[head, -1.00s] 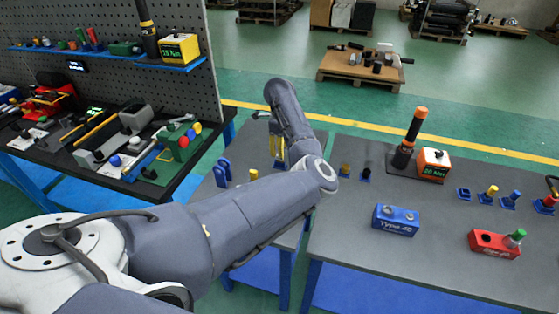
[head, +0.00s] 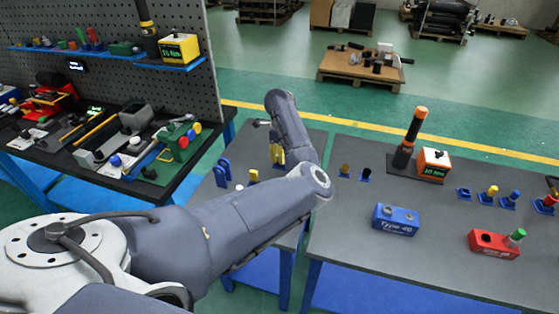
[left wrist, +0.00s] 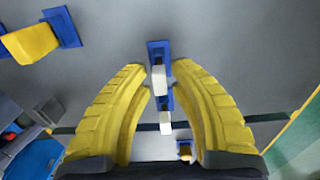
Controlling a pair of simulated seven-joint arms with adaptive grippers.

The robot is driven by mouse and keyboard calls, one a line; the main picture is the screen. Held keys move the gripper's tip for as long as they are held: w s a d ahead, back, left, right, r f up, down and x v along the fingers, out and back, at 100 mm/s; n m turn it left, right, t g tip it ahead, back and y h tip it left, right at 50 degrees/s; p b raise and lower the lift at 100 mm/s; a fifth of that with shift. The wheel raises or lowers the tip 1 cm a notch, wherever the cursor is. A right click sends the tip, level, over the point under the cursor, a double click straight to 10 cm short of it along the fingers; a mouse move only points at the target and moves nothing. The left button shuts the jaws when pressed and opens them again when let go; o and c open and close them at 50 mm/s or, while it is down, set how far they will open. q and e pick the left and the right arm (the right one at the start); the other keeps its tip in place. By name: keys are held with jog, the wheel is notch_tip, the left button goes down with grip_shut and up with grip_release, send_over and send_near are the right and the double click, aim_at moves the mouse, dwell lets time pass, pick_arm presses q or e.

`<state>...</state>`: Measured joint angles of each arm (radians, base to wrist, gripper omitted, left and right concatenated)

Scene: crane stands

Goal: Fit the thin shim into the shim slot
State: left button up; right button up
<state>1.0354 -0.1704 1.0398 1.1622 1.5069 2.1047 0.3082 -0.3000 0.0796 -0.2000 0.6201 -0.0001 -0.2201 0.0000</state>
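I see no part that I can name for certain as the thin shim or the shim slot. My left gripper (left wrist: 160,66) has two yellow fingers, spread apart, in the left wrist view. A blue holder (left wrist: 157,50) with a pale block (left wrist: 159,80) shows in the gap between them; I cannot tell whether the fingers touch it. A second small white block (left wrist: 166,123) on blue shows further down in the gap. In the head view the left gripper (head: 278,154) is partly hidden behind my forearm, over the narrow grey table. My right gripper is not in view.
A blue upright stand (head: 222,172) and a yellow piece (head: 253,175) are near the left gripper. The right table holds a blue block (head: 396,220), a red block (head: 494,243) and several small blue holders. A tool bench (head: 110,140) stands at left.

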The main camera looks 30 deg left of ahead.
pick_arm(q)
grip_shut()
jog(key=shift+r, duration=0.1)
jog(key=shift+r, duration=2.65)
